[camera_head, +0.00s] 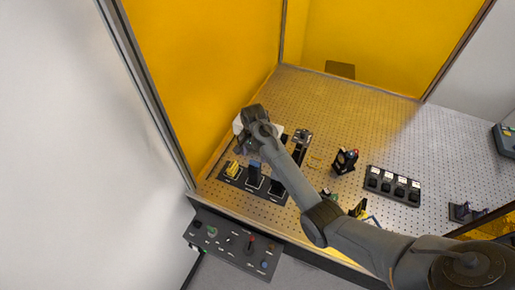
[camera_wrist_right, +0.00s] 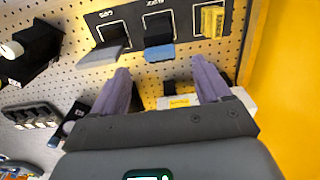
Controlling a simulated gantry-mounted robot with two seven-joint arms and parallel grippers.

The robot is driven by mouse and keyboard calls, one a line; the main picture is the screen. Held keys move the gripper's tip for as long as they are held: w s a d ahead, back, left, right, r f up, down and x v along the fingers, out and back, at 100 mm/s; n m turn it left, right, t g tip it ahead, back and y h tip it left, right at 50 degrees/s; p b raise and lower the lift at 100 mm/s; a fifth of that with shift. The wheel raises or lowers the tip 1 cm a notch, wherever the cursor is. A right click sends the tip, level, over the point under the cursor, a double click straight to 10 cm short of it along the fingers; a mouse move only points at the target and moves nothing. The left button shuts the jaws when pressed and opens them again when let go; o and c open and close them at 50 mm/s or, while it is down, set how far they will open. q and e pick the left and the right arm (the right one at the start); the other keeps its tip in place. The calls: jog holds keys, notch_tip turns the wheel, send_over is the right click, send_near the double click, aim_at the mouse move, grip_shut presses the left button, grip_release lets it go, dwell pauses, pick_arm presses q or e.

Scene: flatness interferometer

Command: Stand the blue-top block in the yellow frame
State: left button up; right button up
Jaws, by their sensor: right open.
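The blue-top block (camera_head: 254,167) stands in the middle slot of a black tray at the front left of the perforated table. In the right wrist view the blue-top block (camera_wrist_right: 159,52) shows its blue end just beyond my fingertips. My right gripper (camera_wrist_right: 160,66) is open, with nothing between its two purple fingers. In the head view the right gripper (camera_head: 241,149) is largely hidden by its own wrist, above and behind the tray. A small yellow outline (camera_head: 315,161), probably the yellow frame, lies flat right of the tray; it looks empty. My left gripper is out of view.
The tray's neighbouring slots hold a yellow piece (camera_wrist_right: 212,21) and a grey piece (camera_wrist_right: 104,54). A white box (camera_wrist_right: 235,98) lies close beneath the gripper. A black rack (camera_head: 391,196) is at right. A control panel (camera_head: 233,243) is at the front; amber walls stand left and behind.

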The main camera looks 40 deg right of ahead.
aim_at(254, 162)
notch_tip(254, 162, down, 7)
jog(key=shift+f+p, duration=0.1)
jog(key=shift+p, duration=0.2)
jog(key=shift+f, duration=0.6)
jog(key=c, duration=1.3)
jog(key=shift+r+p, duration=1.35)
jog(key=shift+p, duration=0.2)
jog(key=shift+r+p, duration=0.9)
jog(key=shift+p, duration=0.1)
jog(key=shift+r+p, duration=0.5)
jog(key=shift+r, duration=0.4)
jog(key=shift+f, duration=0.15)
